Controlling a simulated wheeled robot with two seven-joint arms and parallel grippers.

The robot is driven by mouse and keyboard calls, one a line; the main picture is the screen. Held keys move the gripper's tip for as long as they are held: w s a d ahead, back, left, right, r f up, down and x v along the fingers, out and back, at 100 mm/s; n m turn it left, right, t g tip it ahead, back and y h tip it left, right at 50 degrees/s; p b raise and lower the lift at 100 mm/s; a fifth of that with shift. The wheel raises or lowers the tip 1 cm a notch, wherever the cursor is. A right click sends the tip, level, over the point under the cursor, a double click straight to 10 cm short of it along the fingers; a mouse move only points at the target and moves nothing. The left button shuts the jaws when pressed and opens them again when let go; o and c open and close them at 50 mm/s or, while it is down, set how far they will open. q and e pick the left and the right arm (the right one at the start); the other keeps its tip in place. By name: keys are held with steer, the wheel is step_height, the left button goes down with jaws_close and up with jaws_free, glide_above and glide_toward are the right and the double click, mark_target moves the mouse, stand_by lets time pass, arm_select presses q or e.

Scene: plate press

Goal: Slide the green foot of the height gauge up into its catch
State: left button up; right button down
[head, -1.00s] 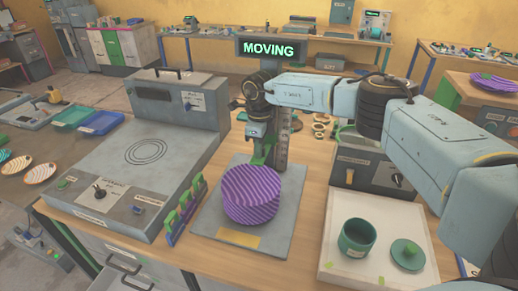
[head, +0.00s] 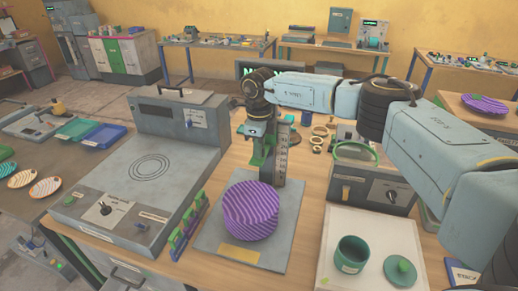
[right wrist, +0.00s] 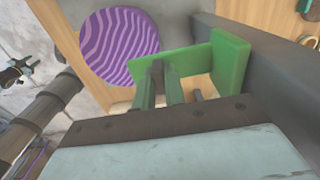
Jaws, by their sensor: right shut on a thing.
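The height gauge stands on a grey base plate (head: 275,252), with a dark upright scale column (head: 281,158) at its back. My right gripper (head: 259,139) is at the column, above and behind the purple striped stack (head: 250,212). It is shut on the green foot (head: 263,158), which sits in front of the column, clear of the stack's top in the head view. In the right wrist view the green foot (right wrist: 232,62) shows between the finger parts, beside the striped stack (right wrist: 120,46). I cannot make out the catch. My left gripper is not in view.
A grey press machine (head: 150,165) stands left of the gauge, with a rack of green-topped pieces (head: 188,228) between them. A white board (head: 345,275) with a green cup (head: 352,252) and lid (head: 400,270) lies to the right. My right arm hides most of a sign behind it.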

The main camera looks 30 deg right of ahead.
steer(key=shift+r+p, duration=2.3)
steer(key=shift+r, duration=1.1)
steer(key=c, duration=1.2)
jaws_free()
steer(key=shift+f, duration=0.1)
steer(key=shift+c, duration=0.2)
